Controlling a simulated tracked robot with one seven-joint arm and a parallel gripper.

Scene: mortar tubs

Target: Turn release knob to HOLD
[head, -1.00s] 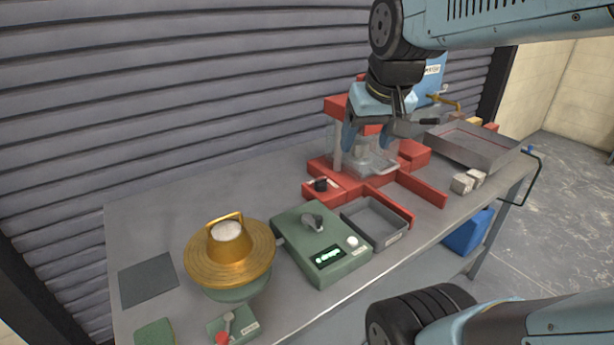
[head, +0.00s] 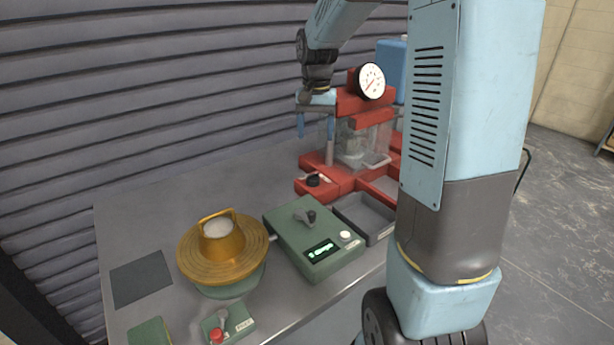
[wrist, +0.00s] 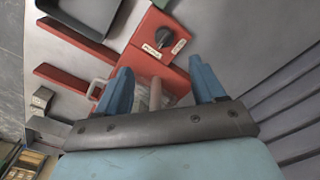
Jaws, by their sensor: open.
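The release knob (head: 313,180) is a small black knob on the red base of the press. It also shows in the wrist view (wrist: 165,36), with a pale label on either side; I cannot read the labels or tell its setting. My gripper (head: 315,128) hangs from the arm above the knob, beside the press column. In the wrist view its two blue fingers (wrist: 160,68) are spread apart with nothing held, and the knob lies beyond the fingertips, untouched.
The red press (head: 345,180) has a clear-walled chamber and a white dial gauge (head: 370,80). A green box with a display (head: 314,245), a grey tray (head: 364,218) and a brass dish (head: 222,255) stand nearer. The bench's back left (head: 170,195) is clear. A ribbed wall rises behind.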

